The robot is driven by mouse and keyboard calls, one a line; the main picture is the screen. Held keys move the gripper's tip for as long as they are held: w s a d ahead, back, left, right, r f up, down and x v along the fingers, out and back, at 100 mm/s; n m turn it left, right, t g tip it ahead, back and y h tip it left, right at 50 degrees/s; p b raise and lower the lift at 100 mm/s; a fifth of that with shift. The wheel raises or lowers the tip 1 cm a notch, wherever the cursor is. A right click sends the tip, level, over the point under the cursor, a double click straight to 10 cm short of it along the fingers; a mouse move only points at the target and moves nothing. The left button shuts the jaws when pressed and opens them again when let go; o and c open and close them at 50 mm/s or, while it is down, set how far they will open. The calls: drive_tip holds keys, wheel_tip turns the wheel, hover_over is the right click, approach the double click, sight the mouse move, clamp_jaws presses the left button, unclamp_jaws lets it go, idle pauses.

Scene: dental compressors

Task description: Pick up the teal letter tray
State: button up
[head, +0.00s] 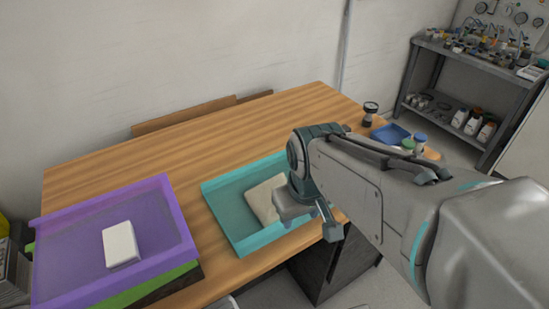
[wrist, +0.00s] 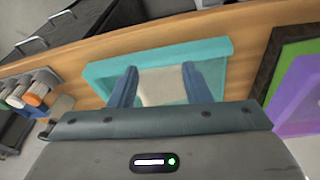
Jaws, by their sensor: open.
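The teal letter tray (head: 228,215) lies on the wooden table near its front edge, with a beige, flat, block-like item (head: 262,198) inside it. The tray also shows in the wrist view (wrist: 205,52), beyond my fingers. My gripper (wrist: 160,84) is open, its two blue-grey fingers apart over the tray, with the beige item seen between them. In the head view my arm and gripper (head: 308,222) cover the tray's right part. I cannot tell whether the fingers touch the tray.
A purple tray (head: 75,235) with a white block (head: 120,244) sits at the table's left, over a green item (head: 150,285). A blue tray (head: 390,134), small bottles and a dark object (head: 370,112) stand at the right end. The table's (head: 150,165) back middle is clear.

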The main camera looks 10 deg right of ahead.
drive_tip(key=w+d+r+n+g+p, duration=0.15)
drive_tip(key=w+n+p, duration=0.3)
drive_tip(key=n, duration=0.55)
drive_tip(key=w+d+n+g+p, duration=0.1)
drive_tip(key=w+d+n+p, duration=0.3)
drive_tip(key=n, duration=0.6)
drive_tip(key=f, duration=0.2)
drive_tip(key=a+f+b, duration=0.1)
drive_tip(key=f, duration=0.2)
drive_tip(key=w+f+b, duration=0.1)
drive_tip(key=f, duration=0.1)
drive_tip(key=shift+a+f, duration=0.25)
drive_tip(key=shift+a, duration=0.15)
drive_tip(key=shift+a+f+b, duration=0.2)
drive_tip(key=shift+f+b, duration=0.6)
drive_tip(key=shift+f, duration=2.25)
clamp_jaws()
